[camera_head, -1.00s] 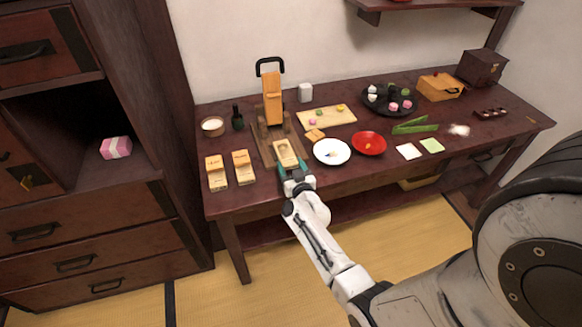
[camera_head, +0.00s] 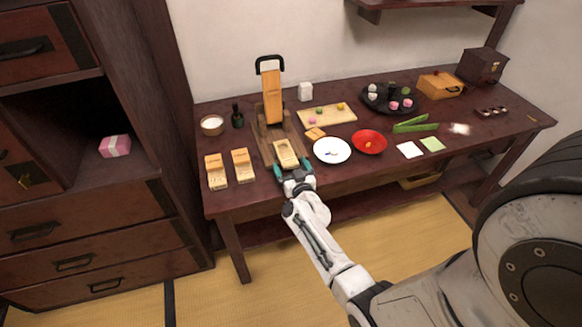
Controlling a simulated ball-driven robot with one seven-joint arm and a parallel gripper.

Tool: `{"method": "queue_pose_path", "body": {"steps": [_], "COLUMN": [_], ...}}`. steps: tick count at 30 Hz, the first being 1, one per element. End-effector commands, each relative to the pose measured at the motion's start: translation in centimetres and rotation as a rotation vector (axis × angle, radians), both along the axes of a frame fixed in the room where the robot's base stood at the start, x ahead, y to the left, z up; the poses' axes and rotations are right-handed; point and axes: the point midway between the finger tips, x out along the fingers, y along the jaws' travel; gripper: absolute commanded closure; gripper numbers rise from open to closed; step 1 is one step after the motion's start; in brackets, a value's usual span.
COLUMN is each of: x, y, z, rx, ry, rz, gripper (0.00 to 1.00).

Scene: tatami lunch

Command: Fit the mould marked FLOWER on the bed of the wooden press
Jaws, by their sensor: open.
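The wooden press (camera_head: 270,98) stands at the left part of the table, its orange lever arm raised and its black handle on top. A pale wooden mould (camera_head: 286,154) lies at the front of the press, on its bed (camera_head: 264,146). My gripper (camera_head: 292,173) is at the near end of this mould, with its teal fingers open and spread on either side. Two more pale moulds, one at the far left (camera_head: 216,171) and one beside it (camera_head: 243,166), lie on the table left of the press. The markings on the moulds are too small to read.
A white plate (camera_head: 332,158) and a red plate (camera_head: 369,133) stand close to the right of my gripper. A small wooden piece (camera_head: 315,134) lies behind the white plate. A board with sweets (camera_head: 342,116) is farther back. A dark bottle (camera_head: 237,118) stands left of the press.

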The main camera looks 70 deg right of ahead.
Motion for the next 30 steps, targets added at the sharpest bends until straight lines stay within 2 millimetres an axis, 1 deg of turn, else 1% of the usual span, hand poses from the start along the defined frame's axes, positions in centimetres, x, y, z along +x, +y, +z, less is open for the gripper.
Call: {"method": "queue_pose_path", "body": {"steps": [5,15,18,24,30], "x": [-1.0,-5.1,-6.1,-6.9,-7.0], "y": [1.2,6.0,7.0,8.1,8.2], "z": [0.2,0.6,0.6,0.6,0.6], "rx": [0.002,0.001,0.000,0.000,-0.001], "ry": [0.002,0.002,0.000,0.000,-0.001], "rz": [0.001,0.001,-0.001,0.000,0.000], "gripper": [0.07,0.07,0.07,0.07,0.07]}}
